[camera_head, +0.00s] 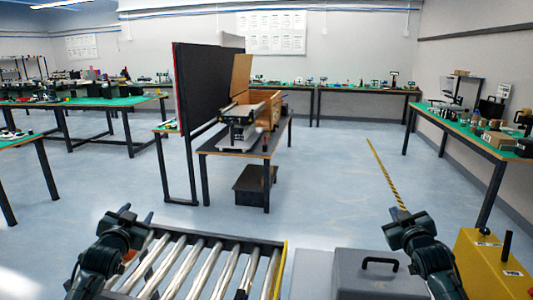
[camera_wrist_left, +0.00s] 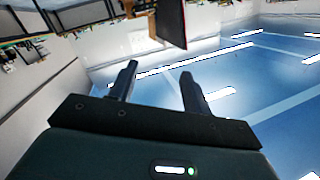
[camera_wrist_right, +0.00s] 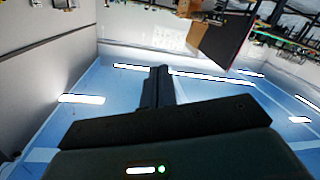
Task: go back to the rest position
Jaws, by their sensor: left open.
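My left gripper (camera_head: 137,213) is raised above the roller conveyor (camera_head: 210,238) at the lower left of the head view. In the left wrist view its two fingers stand apart with nothing between them, so the left gripper (camera_wrist_left: 158,82) is open and empty. My right gripper (camera_head: 398,211) is raised at the lower right of the head view, by the grey case. In the right wrist view its fingers lie together with nothing held, so the right gripper (camera_wrist_right: 158,85) is shut and empty.
A grey case (camera_head: 370,262) with a black handle and a yellow box (camera_head: 495,265) stand at the lower right. A table with a cardboard box (camera_head: 268,103) stands ahead, beside a black panel (camera_head: 205,85). Green-topped workbenches line the sides. Open blue floor (camera_head: 340,185) lies between.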

